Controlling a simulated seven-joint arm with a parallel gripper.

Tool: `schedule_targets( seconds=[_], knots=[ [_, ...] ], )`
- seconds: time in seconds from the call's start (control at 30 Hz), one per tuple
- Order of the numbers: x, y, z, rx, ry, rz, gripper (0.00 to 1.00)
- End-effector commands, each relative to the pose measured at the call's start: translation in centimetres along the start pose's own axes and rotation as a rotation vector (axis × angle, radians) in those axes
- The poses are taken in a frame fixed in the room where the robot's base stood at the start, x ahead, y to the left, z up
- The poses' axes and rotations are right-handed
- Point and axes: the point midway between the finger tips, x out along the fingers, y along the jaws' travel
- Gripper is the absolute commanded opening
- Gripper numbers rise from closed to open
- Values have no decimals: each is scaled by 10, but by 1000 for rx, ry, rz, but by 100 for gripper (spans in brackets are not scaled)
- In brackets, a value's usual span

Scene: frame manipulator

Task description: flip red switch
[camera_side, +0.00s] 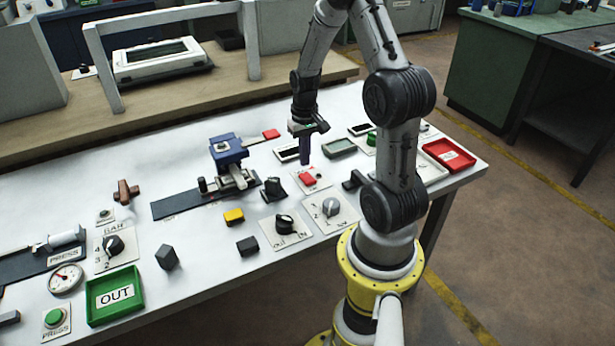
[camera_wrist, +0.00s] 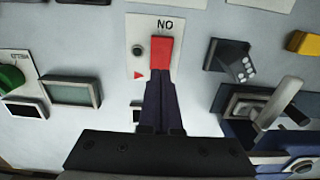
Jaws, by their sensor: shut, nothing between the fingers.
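The red switch (camera_side: 308,180) sits on a small white plate on the white table in the side view. In the wrist view the red switch (camera_wrist: 161,52) stands on its plate below the printed letters "NO", with a small round mark and a red triangle to its left. My gripper (camera_side: 304,166) points down just behind and above the switch in the side view. In the wrist view my gripper (camera_wrist: 161,78) is shut and empty, its fingertips at the near edge of the switch. Whether they touch it I cannot tell. The fingertips cover the switch's near end.
A black angled block (camera_side: 273,189) stands left of the switch. Rotary knobs (camera_side: 331,207) lie in front of it. Grey display boxes (camera_side: 339,148) are behind it. A blue machine (camera_side: 228,151) stands further left, and a red tray (camera_side: 449,154) is at the right.

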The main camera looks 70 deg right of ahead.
Motion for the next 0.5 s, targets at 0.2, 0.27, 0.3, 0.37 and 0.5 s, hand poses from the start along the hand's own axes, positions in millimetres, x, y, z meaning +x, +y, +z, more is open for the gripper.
schedule_targets(
  seconds=[0.2, 0.27, 0.3, 0.37, 0.5],
  knots=[
    [-16, 0, 0, 0, 3, 0, 0],
    [-21, 0, -1, 0, 2, 0, 0],
    [-24, 0, -1, 0, 3, 0, 0],
    [-28, 0, -1, 0, 2, 0, 0],
    [-34, 0, 0, 0, 2, 0, 0]
  ],
)
